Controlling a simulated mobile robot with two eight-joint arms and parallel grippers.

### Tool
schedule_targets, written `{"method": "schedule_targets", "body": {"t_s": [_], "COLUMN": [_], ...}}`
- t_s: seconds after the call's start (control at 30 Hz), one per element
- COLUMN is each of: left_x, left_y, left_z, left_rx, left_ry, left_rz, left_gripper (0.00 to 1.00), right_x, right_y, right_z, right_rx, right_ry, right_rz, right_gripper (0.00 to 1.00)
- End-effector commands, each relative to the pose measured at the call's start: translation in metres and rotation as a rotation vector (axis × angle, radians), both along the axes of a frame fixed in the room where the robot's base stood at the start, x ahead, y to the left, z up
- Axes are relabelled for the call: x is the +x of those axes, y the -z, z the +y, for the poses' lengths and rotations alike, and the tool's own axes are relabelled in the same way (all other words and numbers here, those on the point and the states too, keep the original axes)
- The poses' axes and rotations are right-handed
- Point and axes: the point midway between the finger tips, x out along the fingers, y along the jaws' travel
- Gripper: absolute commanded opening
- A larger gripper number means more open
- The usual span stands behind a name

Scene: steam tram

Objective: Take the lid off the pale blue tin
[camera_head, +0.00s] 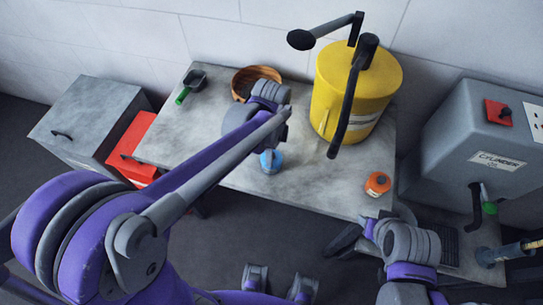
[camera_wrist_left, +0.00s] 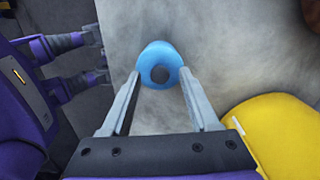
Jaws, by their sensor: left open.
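The pale blue tin (camera_head: 271,161) stands on the grey table, partly hidden by my left arm in the head view. In the left wrist view the blue tin (camera_wrist_left: 158,55) has a dark round spot on its near side; I cannot make out a lid seam. My left gripper (camera_wrist_left: 159,80) is open, with its fingertips at either side of the tin's near edge. I cannot tell whether they touch it. My right gripper (camera_head: 350,237) is near the table's front right edge, away from the tin; its jaws are unclear.
A large yellow tank (camera_head: 345,90) with dark handles stands right of the tin. An orange container (camera_head: 378,184) stands near the table's right front. A wooden bowl (camera_head: 248,78) and a green-handled scoop (camera_head: 190,84) lie behind. The table (camera_head: 225,178) is bare left of the tin.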

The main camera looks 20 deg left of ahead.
Motion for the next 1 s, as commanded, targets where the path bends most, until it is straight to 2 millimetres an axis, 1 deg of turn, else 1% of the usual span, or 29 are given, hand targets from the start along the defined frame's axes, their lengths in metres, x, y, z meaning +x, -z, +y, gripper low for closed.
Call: {"method": "schedule_targets", "body": {"t_s": [0.17,0.2,0.27,0.3,0.47,0.5,0.53,0.87,1.0], "left_x": [0.0001,0.0001,0.0001,0.0001,0.0001,0.0001,0.0001,0.0001,0.0002], "left_y": [0.0001,0.0,0.0,-0.0001,-0.0002,-0.0002,-0.0002,-0.0003,-0.0033], "left_z": [0.0001,0.0001,0.0002,0.0002,0.0002,0.0002,0.0002,0.0001,0.0001], "left_rx": [0.0,0.0,0.0,0.0,0.0,0.0,0.0,0.0,0.0], "left_ry": [0.0,-0.001,-0.001,-0.001,-0.001,-0.001,-0.001,-0.001,-0.001], "left_rz": [0.0,0.0,0.0,0.0,0.0,0.0,0.0,0.0,0.0], "left_gripper": [0.61,0.58,0.47,0.4,0.11,0.04,0.0,0.0,0.0], "right_x": [0.0,0.0,0.0,0.0,0.0,0.0,0.0,0.0,0.0001], "right_y": [-0.0001,-0.0001,-0.0001,-0.0001,-0.0001,-0.0001,-0.0001,-0.0001,-0.0006], "right_z": [0.0,0.0,0.0,0.0,0.0,0.0,0.0,0.0,0.0], "right_rx": [0.0,0.0,0.0,0.0,0.0,0.0,0.0,0.0,0.0], "right_ry": [0.0,0.0,0.0,0.0,0.0,0.0,0.0,0.0,0.0], "right_rz": [0.0,0.0,0.0,0.0,0.0,0.0,0.0,0.0,0.0], "right_gripper": [0.5,0.5,0.5,0.5,0.5,0.5,0.5,0.5,0.5]}}
